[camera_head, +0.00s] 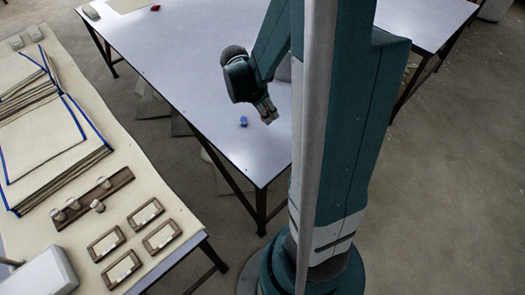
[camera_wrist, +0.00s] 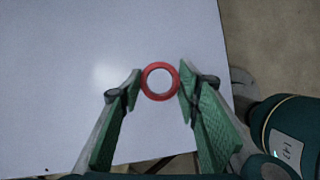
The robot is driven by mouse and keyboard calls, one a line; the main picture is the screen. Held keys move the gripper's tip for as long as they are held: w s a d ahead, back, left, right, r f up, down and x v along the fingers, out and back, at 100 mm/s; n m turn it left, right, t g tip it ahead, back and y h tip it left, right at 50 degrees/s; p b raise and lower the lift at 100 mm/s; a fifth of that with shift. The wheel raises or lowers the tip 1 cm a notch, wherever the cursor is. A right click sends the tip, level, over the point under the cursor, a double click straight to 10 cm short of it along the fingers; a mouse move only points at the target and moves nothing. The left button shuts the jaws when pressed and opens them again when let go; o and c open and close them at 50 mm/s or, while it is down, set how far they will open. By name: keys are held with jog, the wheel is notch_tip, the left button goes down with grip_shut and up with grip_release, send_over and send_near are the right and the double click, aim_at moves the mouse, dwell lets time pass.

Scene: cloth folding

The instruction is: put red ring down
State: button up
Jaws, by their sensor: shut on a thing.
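My gripper (camera_head: 266,113) is over the grey-white table (camera_head: 190,60), with its fingers pointing down. In the wrist view its two green-padded fingers (camera_wrist: 160,83) are shut on the red ring (camera_wrist: 160,97), one fingertip on each side. The ring's opening shows the pale tabletop through it. In the head view only a small red bit of the ring (camera_head: 269,120) shows at the fingertips. I cannot tell whether the ring touches the table.
A small blue object (camera_head: 243,121) stands on the table left of my gripper. A red object (camera_head: 155,7) lies at the far edge. A cream table (camera_head: 165,185) at left holds folded cloths (camera_head: 50,140) and wooden frames (camera_head: 123,269). The tabletop between is clear.

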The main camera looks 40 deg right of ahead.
jog(key=s+a+m, duration=0.1)
jog(key=s+a, duration=0.4)
jog(key=a, duration=0.2)
jog(key=shift+a, duration=0.4)
jog(key=shift+f, duration=0.1)
jog(key=shift+f+b, duration=1)
jog(key=shift+f, duration=1.85)
jog(key=shift+f+b, duration=0.7)
jog(key=shift+f, duration=1.4)
jog(key=shift+f, duration=0.15)
jog(key=o, duration=0.8)
jog(key=shift+c, duration=0.2)
jog(key=shift+r, duration=0.25)
